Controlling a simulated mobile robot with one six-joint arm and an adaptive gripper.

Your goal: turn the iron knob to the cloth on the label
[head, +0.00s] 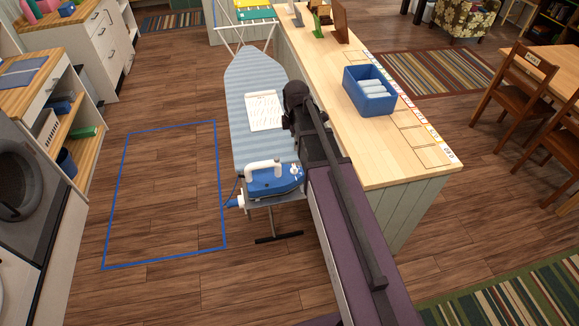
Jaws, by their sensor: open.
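A blue iron (272,182) with a white handle rests at the near end of the ironing board (250,78). A small white part on the iron's right end looks like its knob (294,170). Its setting and any marks around it are too small to read. A white sheet with rows of small print (265,111), perhaps the label, lies on the board farther back; no cloth sign can be made out. My gripper (289,119) is dark, open and empty, over the board's right edge beside the sheet and beyond the iron. My arm hides part of it.
A wooden counter (400,165) runs along the board's right side, with a blue bin (370,102) of white rolls on it. A blue outline (160,128) marks clear floor at left. Shelves and a washer (30,190) stand far left; wooden chairs (505,92) stand right.

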